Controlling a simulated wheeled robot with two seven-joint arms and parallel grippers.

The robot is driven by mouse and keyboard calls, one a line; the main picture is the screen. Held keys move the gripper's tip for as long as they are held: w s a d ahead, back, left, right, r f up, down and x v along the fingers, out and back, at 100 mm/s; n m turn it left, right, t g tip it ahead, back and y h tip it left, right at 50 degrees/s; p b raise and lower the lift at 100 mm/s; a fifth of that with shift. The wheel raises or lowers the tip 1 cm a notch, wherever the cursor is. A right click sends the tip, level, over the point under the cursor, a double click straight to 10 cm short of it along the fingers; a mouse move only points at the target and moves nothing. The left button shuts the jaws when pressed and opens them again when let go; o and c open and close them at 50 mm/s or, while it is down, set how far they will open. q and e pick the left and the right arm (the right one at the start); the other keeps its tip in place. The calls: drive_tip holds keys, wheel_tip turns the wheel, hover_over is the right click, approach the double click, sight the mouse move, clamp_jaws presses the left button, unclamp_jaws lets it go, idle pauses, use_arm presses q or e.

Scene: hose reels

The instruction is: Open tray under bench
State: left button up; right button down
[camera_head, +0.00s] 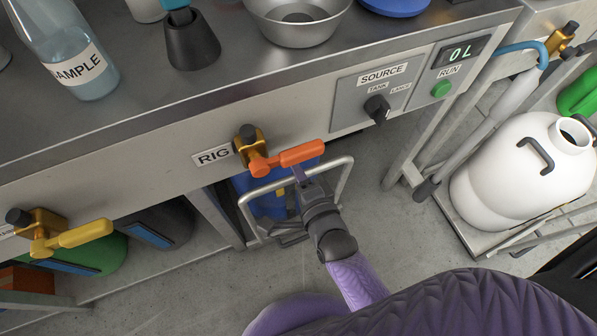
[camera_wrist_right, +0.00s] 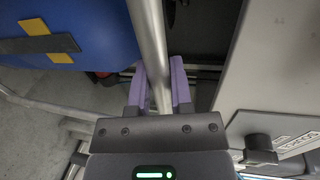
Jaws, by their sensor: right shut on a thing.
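A grey metal loop handle (camera_head: 343,181) stands out from under the front of the bench (camera_head: 170,148), below the RIG label (camera_head: 212,156). My right gripper (camera_head: 300,182) is shut on its upper bar. In the right wrist view the bar (camera_wrist_right: 149,40) runs between the two purple fingers of the gripper (camera_wrist_right: 158,88). A blue container (camera_head: 262,196) sits behind the handle, partly hidden by the bar and the gripper. It also shows in the right wrist view (camera_wrist_right: 95,25). The tray's floor is mostly hidden. My left gripper is not in view.
An orange-handled valve (camera_head: 300,154) sits just above my right gripper. A yellow-handled valve (camera_head: 80,234) is on the bench front at left. The source panel (camera_head: 375,95) is to the right. A white tank (camera_head: 520,170) stands at far right. Concrete floor lies in front.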

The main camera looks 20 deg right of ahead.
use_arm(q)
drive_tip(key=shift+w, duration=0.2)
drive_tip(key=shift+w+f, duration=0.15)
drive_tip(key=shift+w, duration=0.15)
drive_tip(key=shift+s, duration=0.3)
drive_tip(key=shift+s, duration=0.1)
